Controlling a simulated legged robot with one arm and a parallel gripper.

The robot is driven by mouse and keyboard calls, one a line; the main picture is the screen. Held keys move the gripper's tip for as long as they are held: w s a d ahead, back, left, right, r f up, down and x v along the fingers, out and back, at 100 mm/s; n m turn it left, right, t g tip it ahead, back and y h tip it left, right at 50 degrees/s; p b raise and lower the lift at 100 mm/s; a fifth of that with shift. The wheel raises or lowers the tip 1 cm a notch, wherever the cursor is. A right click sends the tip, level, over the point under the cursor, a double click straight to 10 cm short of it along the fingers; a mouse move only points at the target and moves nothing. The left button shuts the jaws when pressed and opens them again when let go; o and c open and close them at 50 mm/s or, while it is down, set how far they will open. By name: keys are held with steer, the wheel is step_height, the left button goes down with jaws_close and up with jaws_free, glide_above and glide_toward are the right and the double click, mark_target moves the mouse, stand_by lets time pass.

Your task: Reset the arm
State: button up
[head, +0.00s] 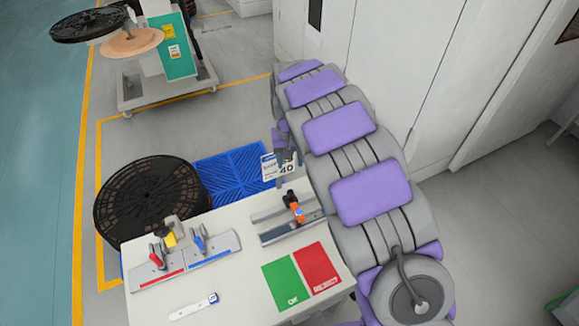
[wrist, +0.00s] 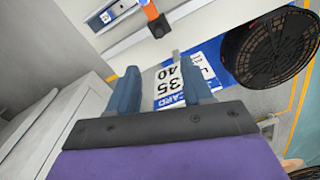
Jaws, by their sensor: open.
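My arm (head: 370,190), grey with purple pads, reaches from the lower right up beside the white table and folds over at the top. My gripper (wrist: 162,78) is open and empty in the wrist view, its two blue-grey fingers apart. In the head view my gripper (head: 286,165) is small and partly hidden by the arm, near the table's far edge. A white and blue printed card (wrist: 170,92) shows between and beyond the fingers; I cannot tell how far off it is. The card also shows in the head view (head: 270,167).
The white table (head: 238,282) carries a rail with an orange knob (head: 294,209), a fixture with coloured handles (head: 188,262), a green pad (head: 287,284), a red pad (head: 317,268) and a white tool (head: 190,308). A black reel (head: 150,203) and blue pallet (head: 228,172) stand behind. White cabinets (head: 400,60) stand right.

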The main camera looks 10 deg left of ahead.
steer(key=shift+r, duration=0.3)
stand_by(0.4)
steer(key=s+d+r+m, duration=0.3)
steer(key=s+d+r, duration=0.8)
steer(key=s+d, duration=0.35)
steer(key=s+d+g, duration=0.1)
steer(key=s+d, duration=0.2)
steer(key=s, duration=0.9)
steer(key=s+d, duration=0.3)
steer(key=s, duration=1)
steer(key=shift+s+d+r+g, duration=0.15)
steer(key=shift+g, duration=0.25)
